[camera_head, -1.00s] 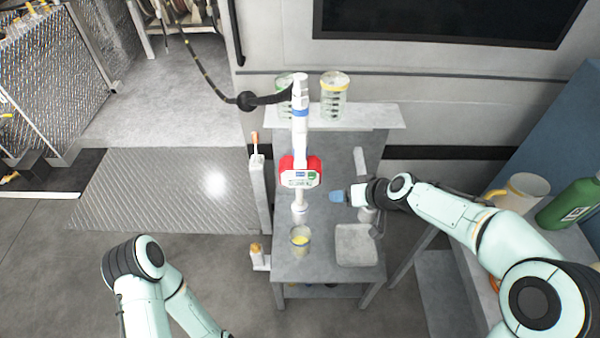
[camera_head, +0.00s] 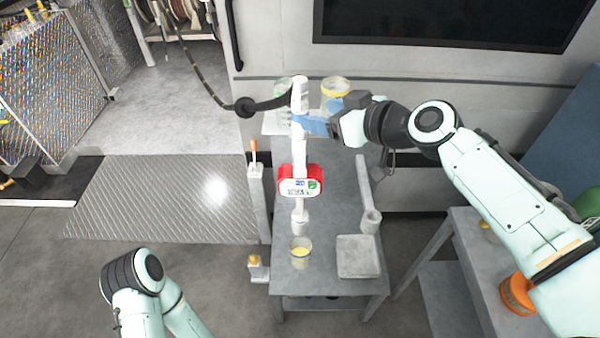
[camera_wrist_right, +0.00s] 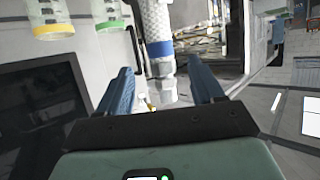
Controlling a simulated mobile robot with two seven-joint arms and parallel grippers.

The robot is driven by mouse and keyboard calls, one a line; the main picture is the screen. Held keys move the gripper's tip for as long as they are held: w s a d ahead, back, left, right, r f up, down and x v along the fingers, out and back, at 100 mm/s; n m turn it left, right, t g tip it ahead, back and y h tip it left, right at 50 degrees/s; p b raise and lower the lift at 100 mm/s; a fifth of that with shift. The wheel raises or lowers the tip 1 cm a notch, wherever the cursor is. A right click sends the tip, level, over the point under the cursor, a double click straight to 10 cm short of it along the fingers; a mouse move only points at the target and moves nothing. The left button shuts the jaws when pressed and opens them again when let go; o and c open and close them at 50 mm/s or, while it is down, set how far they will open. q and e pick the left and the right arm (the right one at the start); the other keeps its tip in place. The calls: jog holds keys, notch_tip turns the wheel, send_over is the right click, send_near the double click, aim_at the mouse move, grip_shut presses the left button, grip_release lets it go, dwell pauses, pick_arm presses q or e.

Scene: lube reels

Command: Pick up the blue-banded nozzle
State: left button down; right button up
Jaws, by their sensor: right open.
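The blue-banded nozzle (camera_head: 300,153) stands upright above the grey table, white with a red meter body (camera_head: 301,181). Its upper part is beside my right gripper (camera_head: 318,116), whose blue fingers overlap the band area in the head view. In the right wrist view, the white nozzle (camera_wrist_right: 157,25) and its blue band (camera_wrist_right: 159,48) show between the two spread fingers of the right gripper (camera_wrist_right: 160,78). The fingers are open, with gaps visible on both sides. Part of the nozzle's upper section is hidden by a finger in the head view. My left gripper is out of view.
A black hose (camera_head: 245,106) runs to the nozzle top. A yellow-banded jar (camera_head: 336,86) stands close behind the right gripper; a green-topped one (camera_wrist_right: 110,25) is beside it. A cup (camera_head: 300,254) and a grey tray (camera_head: 357,257) sit on the table (camera_head: 320,278).

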aim_at(306, 106)
jog(key=shift+w+a, duration=0.2)
jog(key=shift+a, duration=0.1)
jog(key=x, duration=0.1)
jog(key=p+x, duration=0.1)
jog(key=x, duration=0.1)
jog(key=p+x, duration=0.1)
jog(key=shift+w+a+r, duration=0.25)
jog(key=shift+w+a, duration=0.1)
jog(key=shift+w, duration=0.05)
jog(key=shift+s, duration=0.1)
grip_shut()
dwell(0.6)
jog(key=shift+r, duration=0.15)
